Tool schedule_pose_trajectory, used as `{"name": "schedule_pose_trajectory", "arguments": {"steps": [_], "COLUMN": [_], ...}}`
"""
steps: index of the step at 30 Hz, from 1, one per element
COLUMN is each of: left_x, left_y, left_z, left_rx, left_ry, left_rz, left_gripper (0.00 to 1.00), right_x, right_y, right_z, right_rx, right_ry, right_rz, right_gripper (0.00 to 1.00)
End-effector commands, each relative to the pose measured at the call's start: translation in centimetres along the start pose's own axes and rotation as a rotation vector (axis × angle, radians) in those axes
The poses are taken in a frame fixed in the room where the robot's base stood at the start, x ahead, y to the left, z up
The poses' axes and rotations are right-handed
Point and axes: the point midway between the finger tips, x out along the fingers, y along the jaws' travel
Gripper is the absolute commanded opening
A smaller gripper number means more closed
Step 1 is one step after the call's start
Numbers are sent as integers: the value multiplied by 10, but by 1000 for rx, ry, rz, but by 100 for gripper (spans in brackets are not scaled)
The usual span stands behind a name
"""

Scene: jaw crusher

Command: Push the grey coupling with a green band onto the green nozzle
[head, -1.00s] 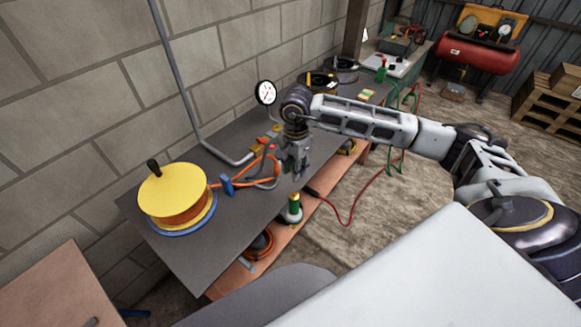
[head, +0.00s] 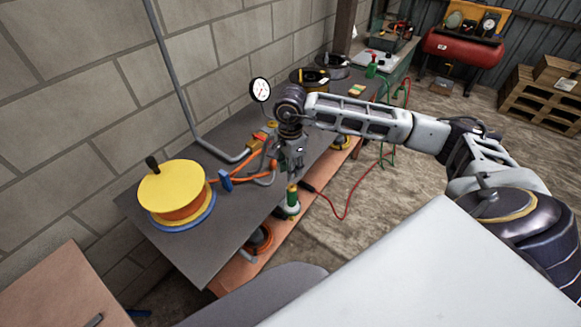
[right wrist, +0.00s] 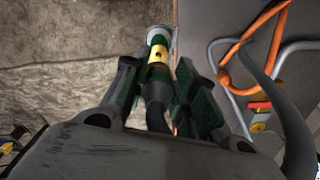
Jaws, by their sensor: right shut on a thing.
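The green nozzle (head: 292,197) stands upright at the near edge of the grey table, with a yellow band and a pale base. In the right wrist view it shows as a green and yellow piece (right wrist: 158,62). My right gripper (head: 293,169) is just above the nozzle, pointing down. Its fingers are shut on a dark grey piece (right wrist: 153,94), taken to be the coupling. It lines up with the nozzle in the wrist view; I cannot tell whether they touch. Its green band is not clear. My left gripper is not in view.
A yellow-topped reel (head: 172,184) stands at the table's left. Orange and grey hoses (head: 262,166) and a blue piece (head: 225,180) lie beside my gripper. A gauge (head: 260,90) stands behind. A red hose (head: 345,210) hangs off the near edge.

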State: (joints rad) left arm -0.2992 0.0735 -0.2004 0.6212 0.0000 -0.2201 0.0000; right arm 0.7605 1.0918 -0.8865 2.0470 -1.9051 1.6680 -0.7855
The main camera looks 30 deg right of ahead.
Motion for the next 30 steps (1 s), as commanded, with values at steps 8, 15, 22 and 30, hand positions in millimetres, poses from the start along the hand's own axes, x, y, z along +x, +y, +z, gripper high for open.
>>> {"name": "schedule_pose_trajectory", "arguments": {"steps": [8, 15, 22, 30], "left_x": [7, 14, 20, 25], "left_y": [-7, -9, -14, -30], "left_z": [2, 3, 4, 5], "left_rx": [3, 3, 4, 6], "left_ry": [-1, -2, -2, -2], "left_rz": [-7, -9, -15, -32], "left_gripper": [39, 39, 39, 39], "right_x": [14, 29, 42, 54], "right_y": [0, 1, 0, 0], "right_z": [0, 0, 0, 0], "right_rx": [-1, -1, -1, -1], "right_ry": [0, 0, -1, 0], "right_rz": [1, 2, 1, 0], "right_gripper": [7, 7, 7, 7]}}
